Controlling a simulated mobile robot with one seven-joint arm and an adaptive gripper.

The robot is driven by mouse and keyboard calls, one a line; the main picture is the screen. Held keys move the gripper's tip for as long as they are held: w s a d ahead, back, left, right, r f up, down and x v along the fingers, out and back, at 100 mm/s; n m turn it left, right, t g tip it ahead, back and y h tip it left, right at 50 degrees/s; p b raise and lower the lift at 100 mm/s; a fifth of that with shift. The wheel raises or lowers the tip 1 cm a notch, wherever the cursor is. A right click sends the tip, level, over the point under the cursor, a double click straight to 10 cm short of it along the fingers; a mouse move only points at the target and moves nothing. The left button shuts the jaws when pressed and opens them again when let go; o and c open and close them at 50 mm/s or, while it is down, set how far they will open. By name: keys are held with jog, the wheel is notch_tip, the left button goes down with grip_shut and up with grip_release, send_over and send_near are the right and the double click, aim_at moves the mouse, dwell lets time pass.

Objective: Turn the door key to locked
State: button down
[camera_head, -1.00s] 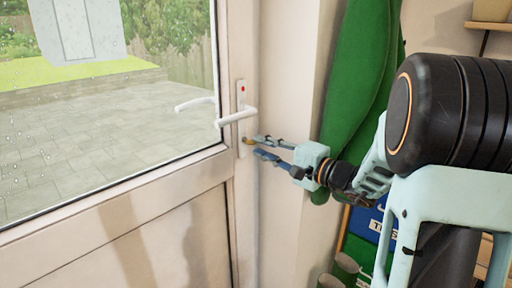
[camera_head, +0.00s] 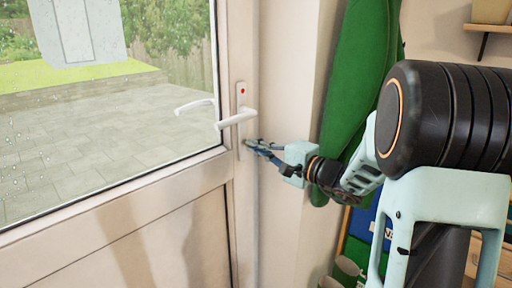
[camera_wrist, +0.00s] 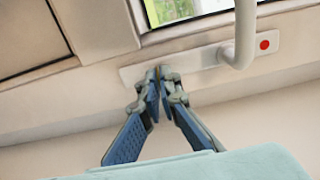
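The door's white handle plate (camera_head: 241,100) carries a white lever handle (camera_head: 236,117) and a red dot near its top. In the wrist view the plate (camera_wrist: 200,60) runs sideways, with the lever (camera_wrist: 245,30) and red dot to the right. My gripper (camera_head: 250,144) is at the plate's lower end, below the lever. Its fingertips are drawn together at the key's place, and they also show in the wrist view (camera_wrist: 160,80). The key is hidden between the fingertips, so I cannot see which way it is turned.
The glazed door (camera_head: 130,210) fills the left and looks shut in its frame. A green hanging cloth (camera_head: 355,90) is right of the frame, behind my arm. A wooden shelf (camera_head: 488,27) is at upper right. The wall beside the plate is clear.

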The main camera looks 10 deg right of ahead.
jog(key=shift+m, duration=0.3)
jog(key=m+p, duration=0.7)
jog(key=m, duration=0.7)
jog(key=shift+r, duration=0.15)
jog(key=shift+m+p, duration=1.45)
jog(key=shift+m, duration=0.15)
jog(key=shift+f, duration=0.2)
jog(key=c, duration=2.2)
grip_release()
